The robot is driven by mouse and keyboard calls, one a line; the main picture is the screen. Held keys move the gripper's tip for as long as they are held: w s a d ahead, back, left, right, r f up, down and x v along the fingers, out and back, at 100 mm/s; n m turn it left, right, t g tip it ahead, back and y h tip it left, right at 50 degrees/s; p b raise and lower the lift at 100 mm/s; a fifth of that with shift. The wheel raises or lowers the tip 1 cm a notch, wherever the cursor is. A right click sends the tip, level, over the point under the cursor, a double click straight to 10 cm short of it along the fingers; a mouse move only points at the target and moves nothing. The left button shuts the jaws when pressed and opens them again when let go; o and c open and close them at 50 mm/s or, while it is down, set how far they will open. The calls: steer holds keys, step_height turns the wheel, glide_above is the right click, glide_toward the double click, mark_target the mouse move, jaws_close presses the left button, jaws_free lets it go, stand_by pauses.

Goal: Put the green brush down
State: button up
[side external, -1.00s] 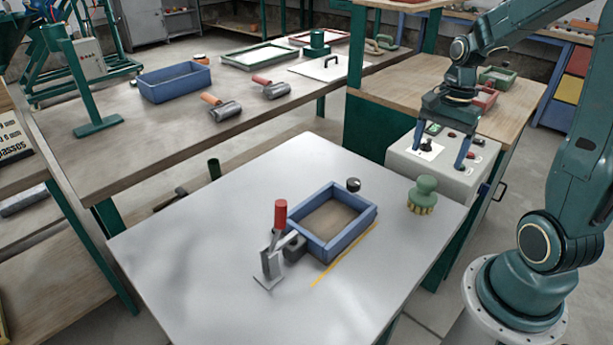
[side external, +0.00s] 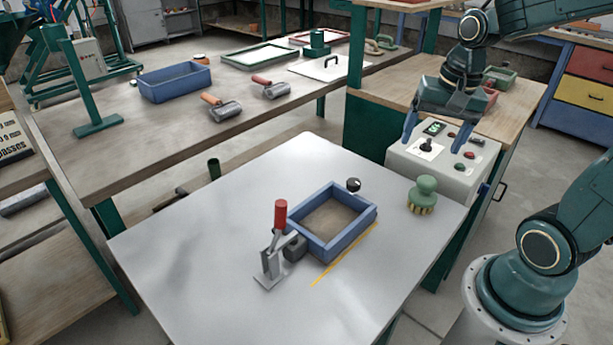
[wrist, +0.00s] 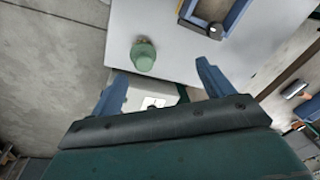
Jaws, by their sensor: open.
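The green brush (side external: 425,192) stands upright on the right corner of the light grey table (side external: 200,258), its yellowish bristles down on the surface. It also shows from above in the wrist view (wrist: 143,55), near the table's edge. My gripper (side external: 445,145) is open and empty, with its two blue fingers apart. It hangs above the white control box, behind and above the brush and clear of it. In the wrist view my fingers (wrist: 160,85) are spread wide with nothing between them.
A blue frame (side external: 335,252) sits mid-table, with a red-handled clamp (side external: 280,225) at its left and a black knob (side external: 354,185) behind it. A control box (side external: 445,165) stands beyond the table's right edge. The table's left part is clear.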

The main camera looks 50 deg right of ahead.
steer(key=s+a+r+n+t, duration=0.3)
steer(key=s+a+r+n, duration=0.2)
steer(key=a+n, duration=0.4)
steer(key=shift+s+r+n+t, duration=0.4)
steer(key=shift+s+n, duration=0.4)
steer(key=shift+n, duration=0.3)
steer(key=shift+o, duration=0.4)
steer(key=shift+w, duration=0.1)
steer(key=w+d+f+n+g, duration=0.2)
steer(key=d+f+n, duration=0.1)
steer(key=d+n, duration=0.2)
steer(key=w+d+f+n+g+y, duration=0.1)
steer(key=w+d+f+n, duration=0.1)
steer(key=d+f+n, duration=0.2)
steer(key=w+d+f+n+g, duration=0.2)
steer(key=w+d+f+n, duration=0.1)
steer(key=d+n, duration=0.4)
steer(key=shift+d+f+n+g, duration=0.15)
steer(key=shift+d+n+g, duration=0.2)
steer(key=shift+n, duration=0.65)
steer(key=shift+f, duration=0.15)
